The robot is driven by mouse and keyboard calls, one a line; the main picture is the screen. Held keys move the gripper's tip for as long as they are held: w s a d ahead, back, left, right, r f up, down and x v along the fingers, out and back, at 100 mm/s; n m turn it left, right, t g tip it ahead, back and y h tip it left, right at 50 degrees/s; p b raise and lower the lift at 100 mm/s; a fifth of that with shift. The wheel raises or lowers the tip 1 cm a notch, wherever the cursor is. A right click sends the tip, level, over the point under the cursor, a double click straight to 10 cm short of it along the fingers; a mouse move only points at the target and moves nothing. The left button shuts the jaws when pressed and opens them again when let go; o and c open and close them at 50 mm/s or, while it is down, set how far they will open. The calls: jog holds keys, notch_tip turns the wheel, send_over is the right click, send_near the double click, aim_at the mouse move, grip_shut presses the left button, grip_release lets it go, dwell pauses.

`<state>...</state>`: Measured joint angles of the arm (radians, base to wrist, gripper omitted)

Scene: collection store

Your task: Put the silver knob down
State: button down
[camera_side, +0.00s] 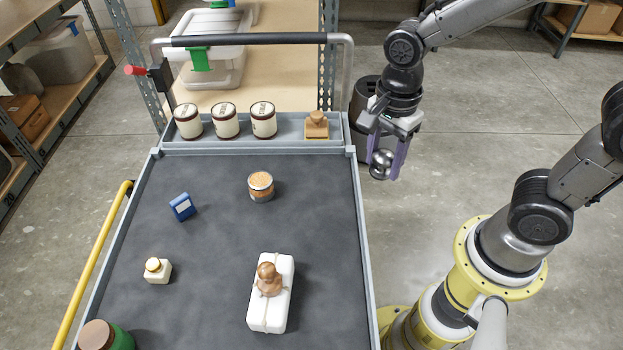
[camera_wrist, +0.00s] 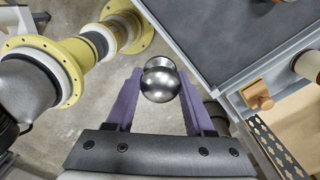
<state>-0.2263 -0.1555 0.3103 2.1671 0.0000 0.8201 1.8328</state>
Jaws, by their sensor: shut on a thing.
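The silver knob (camera_side: 381,163) is a shiny round metal piece. My gripper (camera_side: 386,160) is shut on it and holds it in the air, just off the right edge of the cart near its far end. In the wrist view the knob (camera_wrist: 160,82) sits between the purple fingers of my gripper (camera_wrist: 161,90), over the concrete floor. The cart's dark top (camera_side: 215,235) lies to the left of the gripper in the side view.
The back tray (camera_side: 290,127) holds three jars and a wooden piece (camera_side: 317,125). The cart's centre is clear.

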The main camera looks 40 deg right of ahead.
jog(key=shift+r+m, duration=0.2)
jog(key=shift+m, duration=0.2)
jog(key=w+a+r+m, duration=0.1)
jog(key=w+a, duration=0.1)
jog(key=w, duration=0.1)
jog(key=n, duration=0.1)
send_over(229, 240)
jog(key=f, duration=1)
jog(key=shift+s+d, duration=0.25)
jog(key=shift+s, duration=0.1)
jog(key=shift+w+a+f, duration=0.3)
jog(key=shift+w+f, duration=0.1)
jog(key=shift+f, duration=1.6)
jog(key=shift+f, duration=0.15)
